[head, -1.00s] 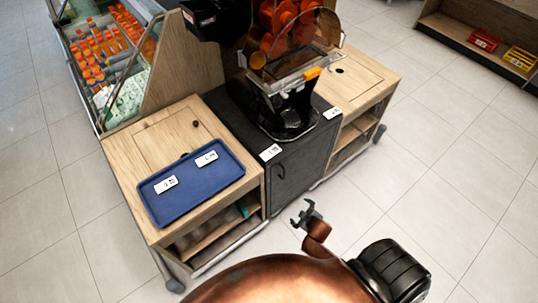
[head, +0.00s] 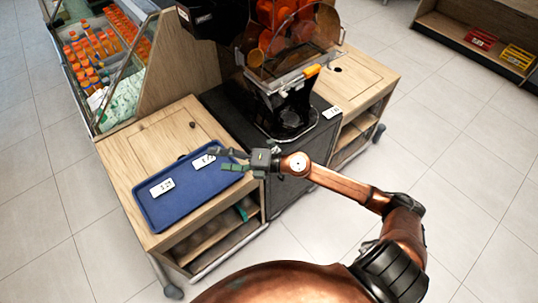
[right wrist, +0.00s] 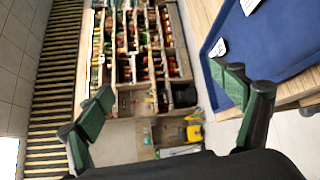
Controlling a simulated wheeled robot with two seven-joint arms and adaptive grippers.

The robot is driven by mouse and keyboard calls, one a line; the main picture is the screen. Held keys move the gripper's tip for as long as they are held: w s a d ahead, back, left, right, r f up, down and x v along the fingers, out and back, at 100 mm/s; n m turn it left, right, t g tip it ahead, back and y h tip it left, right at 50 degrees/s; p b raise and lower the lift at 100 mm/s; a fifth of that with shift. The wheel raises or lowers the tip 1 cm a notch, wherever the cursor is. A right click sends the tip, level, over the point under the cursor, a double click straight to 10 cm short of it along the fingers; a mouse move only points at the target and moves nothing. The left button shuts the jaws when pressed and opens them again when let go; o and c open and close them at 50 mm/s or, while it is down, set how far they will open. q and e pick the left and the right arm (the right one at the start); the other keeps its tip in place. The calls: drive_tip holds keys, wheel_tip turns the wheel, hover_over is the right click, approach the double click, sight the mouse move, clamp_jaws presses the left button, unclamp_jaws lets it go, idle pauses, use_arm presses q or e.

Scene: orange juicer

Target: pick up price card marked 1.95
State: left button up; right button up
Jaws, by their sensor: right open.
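Two white price cards lie on the blue tray (head: 188,208) in the head view: a near-left card (head: 162,187) and a far-right card (head: 203,161). Their printed figures are too small to read surely, so I cannot tell which is marked 1.95. My right gripper (head: 226,160) is open and empty, reaching in from the right over the tray's right edge, its fingers close to the far-right card. In the right wrist view, a card (right wrist: 218,48) lies on the tray (right wrist: 285,48) beyond the right finger. My left gripper is not in view.
The tray sits on a wooden cabinet (head: 140,140). The black juicer (head: 288,112) stands just behind my right gripper. Another card (head: 332,113) lies at the black cabinet's right edge. A chilled bottle display (head: 98,60) is at back left. Tiled floor is open on the right.

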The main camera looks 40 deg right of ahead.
drive_tip(key=s+d+f+n+g+h, duration=0.2)
drive_tip(key=d+f+n+g+h, duration=0.4)
drive_tip(key=d+f+n, duration=0.15)
drive_tip(key=w+d+f+h, duration=0.1)
drive_tip(key=d+h, duration=0.5)
drive_tip(key=d, duration=0.8)
drive_tip(key=shift+g, duration=0.5)
drive_tip(key=x, duration=0.2)
drive_tip(key=b+x, duration=0.1)
drive_tip(key=x, duration=0.2)
drive_tip(key=b+x, duration=0.1)
drive_tip(key=x, duration=0.1)
drive_tip(key=shift+w+d+f, duration=0.2)
drive_tip(key=shift+d+f, duration=0.05)
drive_tip(key=shift+d, duration=0.05)
drive_tip(key=shift+r, duration=0.1)
drive_tip(key=shift+s, duration=0.1)
drive_tip(key=shift+c, duration=0.3)
drive_tip(key=c, duration=1.1)
